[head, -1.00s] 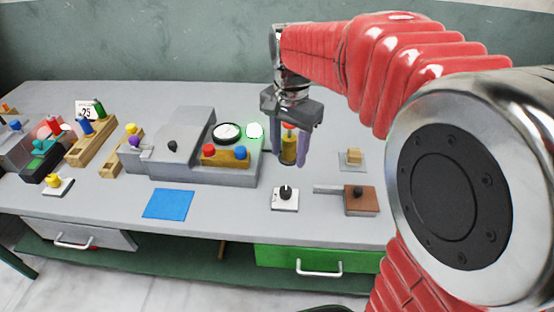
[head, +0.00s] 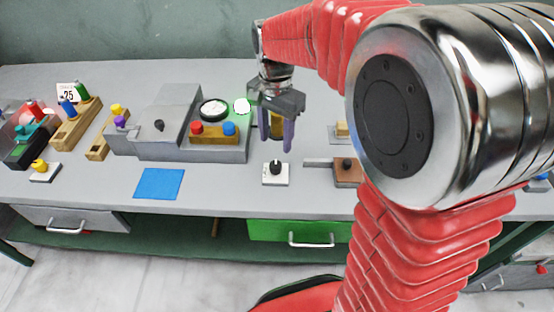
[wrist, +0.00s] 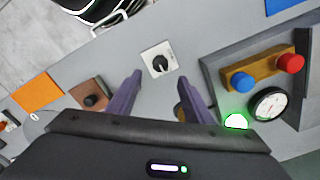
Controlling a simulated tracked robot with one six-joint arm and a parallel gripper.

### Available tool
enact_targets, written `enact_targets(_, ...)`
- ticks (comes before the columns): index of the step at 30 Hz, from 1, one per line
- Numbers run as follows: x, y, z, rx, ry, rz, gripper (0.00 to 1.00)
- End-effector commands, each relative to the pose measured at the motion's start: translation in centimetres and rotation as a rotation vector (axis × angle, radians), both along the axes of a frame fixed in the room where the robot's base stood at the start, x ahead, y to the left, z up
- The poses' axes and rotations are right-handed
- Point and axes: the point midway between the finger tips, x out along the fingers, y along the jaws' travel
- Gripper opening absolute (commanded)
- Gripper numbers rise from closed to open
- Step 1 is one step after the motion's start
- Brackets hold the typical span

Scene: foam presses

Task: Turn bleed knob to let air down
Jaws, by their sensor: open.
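The bleed knob seems to be the black knob (head: 275,167) on a small white plate (head: 268,182) near the table's front edge; it also shows in the wrist view (wrist: 159,64), ahead of the fingertips and between their lines. My gripper (head: 277,148) is open and empty, with purple fingers pointing down. It hangs above and a little behind the knob, apart from it. In the wrist view, the gripper (wrist: 160,88) has its fingers spread wide. A round gauge (head: 214,110) sits on the grey press (head: 185,148), left of the gripper.
A brown block with a black knob (head: 347,170) stands just right of the white plate. A blue mat (head: 159,183) lies to the left. Red and blue knobs sit on a wooden block (head: 213,138) on the press. A yellow-brown cylinder (head: 276,124) stands behind the fingers.

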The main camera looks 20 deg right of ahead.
Motion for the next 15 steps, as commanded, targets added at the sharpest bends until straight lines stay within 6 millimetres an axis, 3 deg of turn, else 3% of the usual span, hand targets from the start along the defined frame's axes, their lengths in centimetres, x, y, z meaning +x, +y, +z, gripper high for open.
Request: enact_targets(15, -0.1, 0.0, -7.9, 0.000, 0.004, 0.001, 0.46)
